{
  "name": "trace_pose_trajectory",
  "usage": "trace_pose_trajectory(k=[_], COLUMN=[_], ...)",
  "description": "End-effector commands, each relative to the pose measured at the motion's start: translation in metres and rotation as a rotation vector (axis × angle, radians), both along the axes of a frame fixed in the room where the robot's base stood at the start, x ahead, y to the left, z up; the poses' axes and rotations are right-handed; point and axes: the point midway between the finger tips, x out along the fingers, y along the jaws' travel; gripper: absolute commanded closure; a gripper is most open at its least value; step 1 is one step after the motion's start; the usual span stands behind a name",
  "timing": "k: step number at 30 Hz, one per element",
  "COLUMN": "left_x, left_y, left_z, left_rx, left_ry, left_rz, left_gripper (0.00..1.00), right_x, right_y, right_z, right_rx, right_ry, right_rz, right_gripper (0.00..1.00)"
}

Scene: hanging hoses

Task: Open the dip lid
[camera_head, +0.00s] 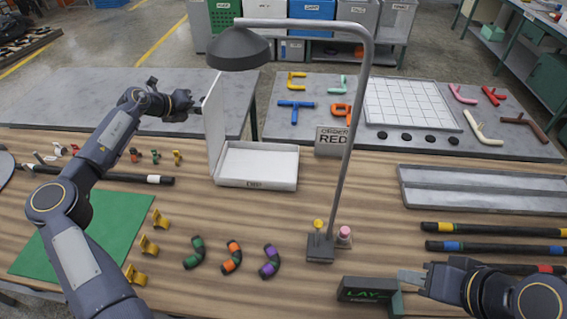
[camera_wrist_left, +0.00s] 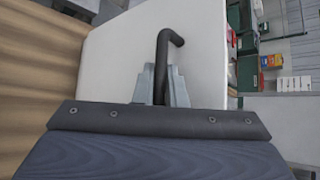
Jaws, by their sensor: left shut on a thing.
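The dip box is a white open tray (camera_head: 258,165) with a label on its front edge, standing on the wooden table in the head view. Its white lid (camera_head: 213,120) stands nearly upright along the tray's left side, and the tray's inside is open to view. The lid's flat face also fills the middle of the left wrist view (camera_wrist_left: 120,60). My left gripper (camera_head: 197,106) is at the lid's outer left side, shut on the dark bent handle (camera_wrist_left: 162,60). My right gripper (camera_head: 408,281) is low at the right, near a dark box marked LAY; its finger gap is unclear.
A grey lamp (camera_head: 240,50) arches over the tray, its post (camera_head: 350,130) to the right. An ORDER RED sign (camera_head: 332,141) stands behind. Several coloured hose pieces (camera_head: 232,257) lie in front. Dark hoses (camera_head: 490,247) and a grey trough (camera_head: 480,190) lie right. A green mat (camera_head: 110,225) is under my left arm.

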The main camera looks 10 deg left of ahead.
Motion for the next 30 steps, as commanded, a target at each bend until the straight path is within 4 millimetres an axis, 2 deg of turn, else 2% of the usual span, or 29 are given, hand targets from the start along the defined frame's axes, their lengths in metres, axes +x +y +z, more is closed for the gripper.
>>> trace_pose_trajectory(k=[9, 16, 25, 30], left_x=[0.001, 0.001, 0.001, 0.001], left_y=[0.031, 0.039, 0.063, 0.066], left_z=[0.0, 0.0, -0.006, -0.006], left_rx=[-0.119, -0.15, -0.248, -0.258], left_ry=[-0.007, -0.007, -0.007, -0.008], left_rz=[0.007, 0.007, 0.008, 0.005], left_gripper=[1.0, 1.0, 1.0, 1.0], right_x=[0.0, 0.0, 0.0, 0.0], right_y=[0.0, 0.0, 0.0, 0.0], right_z=[0.0, 0.0, 0.0, 0.0], right_rx=[0.0, 0.0, 0.0, 0.0], right_ry=[0.0, 0.0, 0.0, 0.0], right_rz=[0.0, 0.0, 0.0, 0.0], right_gripper=[0.64, 0.64, 0.64, 0.64])
